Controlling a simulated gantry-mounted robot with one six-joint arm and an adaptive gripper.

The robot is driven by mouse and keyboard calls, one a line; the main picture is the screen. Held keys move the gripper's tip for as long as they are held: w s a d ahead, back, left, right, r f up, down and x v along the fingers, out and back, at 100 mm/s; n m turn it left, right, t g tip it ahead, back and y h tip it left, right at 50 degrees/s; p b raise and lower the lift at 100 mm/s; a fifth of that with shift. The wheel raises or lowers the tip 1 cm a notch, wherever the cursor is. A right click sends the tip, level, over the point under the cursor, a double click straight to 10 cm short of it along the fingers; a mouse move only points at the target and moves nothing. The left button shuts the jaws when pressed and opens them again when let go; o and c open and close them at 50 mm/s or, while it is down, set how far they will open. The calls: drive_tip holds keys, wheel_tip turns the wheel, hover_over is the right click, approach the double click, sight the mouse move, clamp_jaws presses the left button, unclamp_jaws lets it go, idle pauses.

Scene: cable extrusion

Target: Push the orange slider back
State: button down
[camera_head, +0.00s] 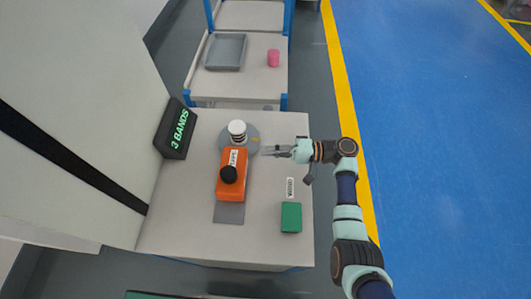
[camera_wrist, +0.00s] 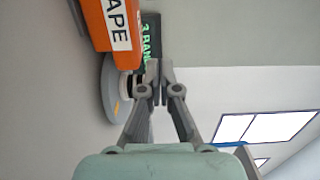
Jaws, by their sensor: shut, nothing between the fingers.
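The orange slider (camera_head: 232,188) is a block with a "TAPE" label and a black knob (camera_head: 229,174) on top. It sits on a grey base strip (camera_head: 229,213) on the white table, against or very near a grey round disc (camera_head: 251,137). A white cylinder with dark bands (camera_head: 237,131) stands on the disc. My gripper (camera_head: 266,150) is shut and empty, at the right edge of the disc. In the wrist view, the fingertips of my gripper (camera_wrist: 159,68) are together, and the orange slider (camera_wrist: 98,22) shows at upper left. I cannot tell whether the fingers touch the disc.
A black display reading "3 BANDS" (camera_head: 177,130) stands left of the disc. A green block (camera_head: 291,217) and a white label (camera_head: 290,188) are at the right. A rear cart holds a grey tray (camera_head: 226,52) and a pink cylinder (camera_head: 273,58). The table's front is clear.

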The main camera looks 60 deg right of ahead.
sight(243, 164)
drive_tip(key=b+x, duration=0.1)
drive_tip(key=x, duration=0.6)
drive_tip(key=shift+w+a, duration=0.25)
drive_tip(key=a, duration=0.1)
drive_tip(key=s+a, duration=0.1)
drive_tip(key=shift+a, duration=0.3)
drive_tip(key=shift+s+a, duration=0.1)
drive_tip(key=shift+a, duration=0.35)
drive_tip(key=shift+a+r+p, duration=0.1)
drive_tip(key=shift+p, duration=0.2)
